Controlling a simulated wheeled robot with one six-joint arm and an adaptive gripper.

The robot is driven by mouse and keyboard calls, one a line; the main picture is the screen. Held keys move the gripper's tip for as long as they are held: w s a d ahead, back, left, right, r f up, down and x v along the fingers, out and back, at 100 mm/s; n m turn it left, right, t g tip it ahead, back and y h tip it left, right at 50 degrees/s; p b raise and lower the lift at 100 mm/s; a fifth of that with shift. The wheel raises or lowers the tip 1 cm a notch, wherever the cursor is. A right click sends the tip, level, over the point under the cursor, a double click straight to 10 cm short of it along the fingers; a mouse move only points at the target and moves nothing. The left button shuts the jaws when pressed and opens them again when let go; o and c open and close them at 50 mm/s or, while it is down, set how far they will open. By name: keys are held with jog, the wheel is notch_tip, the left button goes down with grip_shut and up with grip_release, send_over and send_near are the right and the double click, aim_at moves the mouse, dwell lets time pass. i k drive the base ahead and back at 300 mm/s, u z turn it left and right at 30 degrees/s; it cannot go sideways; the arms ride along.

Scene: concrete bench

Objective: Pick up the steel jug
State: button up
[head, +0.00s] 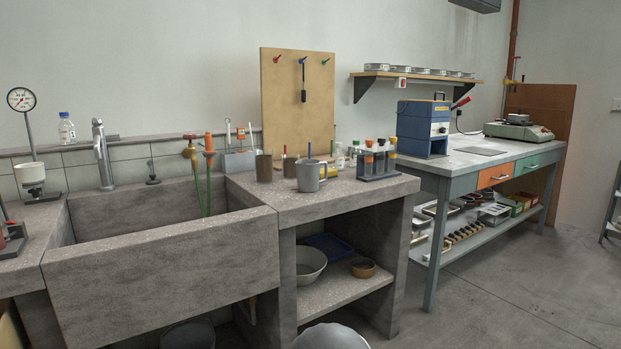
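The steel jug (307,177) stands upright on the concrete bench top (345,193), to the right of the sink. It is a grey, straight-sided vessel with a handle on its right side. A thin blue-topped item shows above its rim; I cannot tell whether it stands in the jug or behind it. My gripper is not in view.
A brownish cylinder (264,168) stands left of the jug, near the sink (165,265). A rack of capped tubes (376,163) stands to the right, with small bottles behind. A pegboard (297,100) rises behind. The bench's front strip is clear.

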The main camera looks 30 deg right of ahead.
aim_at(308, 169)
jog(key=z, duration=0.4)
jog(key=i, duration=1.05)
jog(key=z, duration=0.65)
